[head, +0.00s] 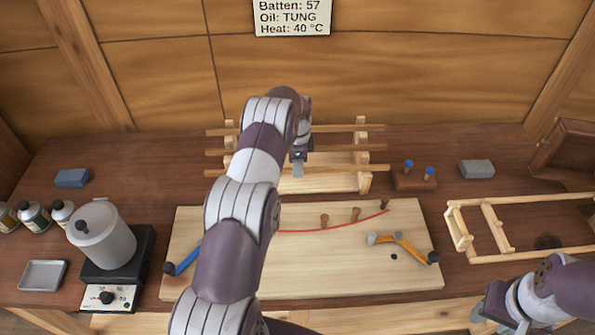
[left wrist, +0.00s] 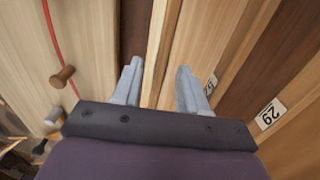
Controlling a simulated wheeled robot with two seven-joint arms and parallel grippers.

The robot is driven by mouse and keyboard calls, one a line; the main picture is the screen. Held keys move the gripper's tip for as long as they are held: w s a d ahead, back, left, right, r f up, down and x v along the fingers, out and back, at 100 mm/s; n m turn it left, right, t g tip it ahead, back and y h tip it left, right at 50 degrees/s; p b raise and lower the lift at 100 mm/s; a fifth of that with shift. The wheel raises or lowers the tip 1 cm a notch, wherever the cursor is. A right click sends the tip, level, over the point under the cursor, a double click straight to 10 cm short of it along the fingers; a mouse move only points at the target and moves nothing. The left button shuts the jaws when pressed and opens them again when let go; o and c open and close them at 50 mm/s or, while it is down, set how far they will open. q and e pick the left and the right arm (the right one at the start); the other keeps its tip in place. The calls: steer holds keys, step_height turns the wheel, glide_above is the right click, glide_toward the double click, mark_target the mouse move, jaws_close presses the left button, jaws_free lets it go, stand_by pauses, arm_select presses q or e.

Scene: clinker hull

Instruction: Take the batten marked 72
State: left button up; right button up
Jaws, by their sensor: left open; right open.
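Three battens lie across a wooden rack: a far one (head: 225,132), a middle one (head: 330,149) and a near one (head: 350,168). No tag reading 72 is visible. The left wrist view shows a tag reading 29 (left wrist: 270,113) and a tag partly hidden by a finger (left wrist: 210,84), its visible digit looking like 5. My left gripper (head: 298,168) is open, pointing down over the near side of the rack. In its wrist view, a pale batten (left wrist: 158,50) shows between the fingers, its tag not seen. My right gripper (head: 495,312) is open at the lower right, partly out of frame.
A wall sign (head: 292,15) reads Batten: 57, Oil: TUNG, Heat: 40 °C. A pale board (head: 330,275) with pegs and a red curve lies in front. A pot (head: 101,235) on a heater stands left; a wooden frame (head: 490,225) lies right.

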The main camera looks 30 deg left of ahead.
arm_select(q)
steer(key=shift+f, duration=0.4)
jaws_close()
